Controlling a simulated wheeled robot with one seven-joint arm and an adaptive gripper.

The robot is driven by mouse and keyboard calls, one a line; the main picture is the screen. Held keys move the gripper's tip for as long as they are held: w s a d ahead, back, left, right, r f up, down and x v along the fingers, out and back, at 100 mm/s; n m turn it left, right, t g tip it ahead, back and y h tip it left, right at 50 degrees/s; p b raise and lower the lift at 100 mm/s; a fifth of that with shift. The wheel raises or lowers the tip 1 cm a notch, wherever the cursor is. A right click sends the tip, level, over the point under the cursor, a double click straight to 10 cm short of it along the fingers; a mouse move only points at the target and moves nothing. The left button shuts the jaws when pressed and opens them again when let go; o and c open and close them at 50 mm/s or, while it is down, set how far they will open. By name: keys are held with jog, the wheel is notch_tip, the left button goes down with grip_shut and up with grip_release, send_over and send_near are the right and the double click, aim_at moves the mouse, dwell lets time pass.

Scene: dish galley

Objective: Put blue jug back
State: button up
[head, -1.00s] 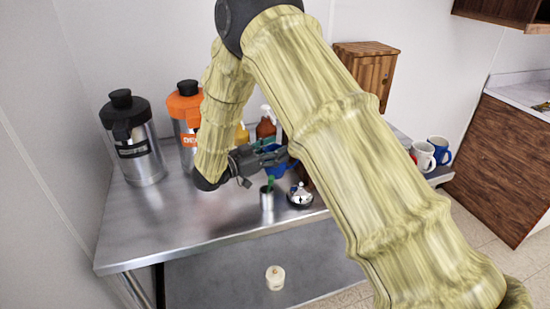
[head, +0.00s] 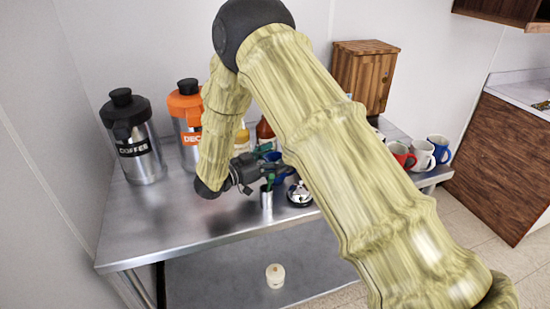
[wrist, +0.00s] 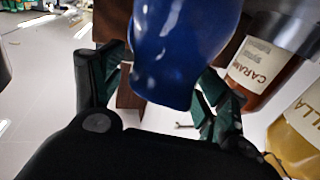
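The blue jug (wrist: 180,45) fills the upper middle of the wrist view, between the two dark green-black fingers of my gripper (wrist: 160,85). The fingers lie against its two sides, so my gripper looks shut on it. In the head view my gripper (head: 272,172) is low over the steel table, behind the small metal cup. Only small blue patches of the jug (head: 285,177) show there; the rest is hidden by my gripper and arm. I cannot tell whether its base touches the table.
A metal cup (head: 266,198) with a green item and a round shiny bell (head: 299,195) stand close in front. Syrup bottles (wrist: 262,68) are behind. Coffee (head: 133,140) and decaf (head: 186,115) urns stand left; mugs (head: 422,155) stand right. The front left steel table (head: 150,235) is clear.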

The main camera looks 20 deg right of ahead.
jog(key=b+v, duration=0.2)
jog(key=v, duration=0.8)
jog(key=shift+s+a, duration=0.1)
jog(key=shift+a, duration=0.15)
jog(key=shift+s+a+r+b, duration=0.1)
jog(key=shift+s+a+b, duration=0.15)
jog(key=shift+a, duration=0.45)
jog(key=shift+r, duration=0.1)
